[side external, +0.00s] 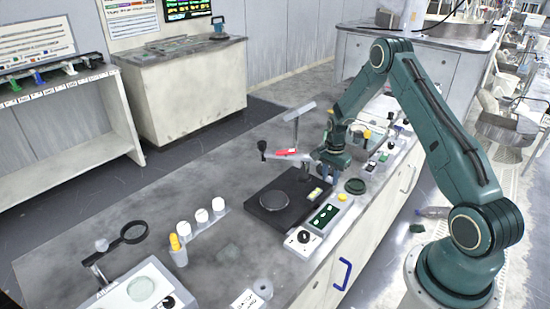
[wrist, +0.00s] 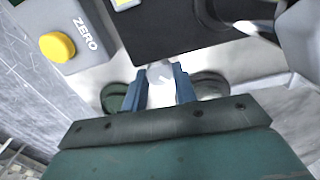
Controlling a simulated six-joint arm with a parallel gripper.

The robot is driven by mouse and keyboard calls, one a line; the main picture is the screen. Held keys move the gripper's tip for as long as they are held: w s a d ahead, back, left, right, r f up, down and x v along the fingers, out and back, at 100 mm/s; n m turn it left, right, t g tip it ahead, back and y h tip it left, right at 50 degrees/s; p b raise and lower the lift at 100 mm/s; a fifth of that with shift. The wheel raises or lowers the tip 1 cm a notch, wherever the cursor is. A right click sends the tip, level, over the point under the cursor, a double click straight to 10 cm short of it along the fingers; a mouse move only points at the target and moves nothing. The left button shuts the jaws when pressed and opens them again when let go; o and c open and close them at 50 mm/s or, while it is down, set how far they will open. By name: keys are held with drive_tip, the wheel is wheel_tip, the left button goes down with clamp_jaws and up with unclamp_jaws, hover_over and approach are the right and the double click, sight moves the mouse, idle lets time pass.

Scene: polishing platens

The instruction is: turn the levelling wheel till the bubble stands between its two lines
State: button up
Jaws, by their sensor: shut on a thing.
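My gripper (wrist: 160,78) shows two blue fingers shut on a pale white piece (wrist: 161,92) with a small mark on it, which looks like the levelling wheel. Dark green rounded shapes (wrist: 113,97) show on both sides of the fingers; I cannot tell if they belong to it. In the side external view my gripper (side external: 324,166) is low behind the black base (side external: 262,213), and the wheel is hidden. A small yellow-green strip (side external: 315,195) on the base looks like the level vial; it is cut off in the wrist view (wrist: 125,4). Its bubble and lines are too small to read.
A grey box marked ZERO (wrist: 85,22) with a yellow button (wrist: 57,46) stands close to my gripper. A green disc (side external: 355,186) lies right of the base. White bottles (side external: 202,215) and a magnifier (side external: 134,233) stand left.

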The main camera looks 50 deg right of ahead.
sight(330, 179)
idle(0.3)
drive_tip(key=o, duration=1)
drive_tip(key=shift+r, duration=0.15)
wheel_tip(330, 179, up, 14)
drive_tip(key=shift+f, duration=0.2)
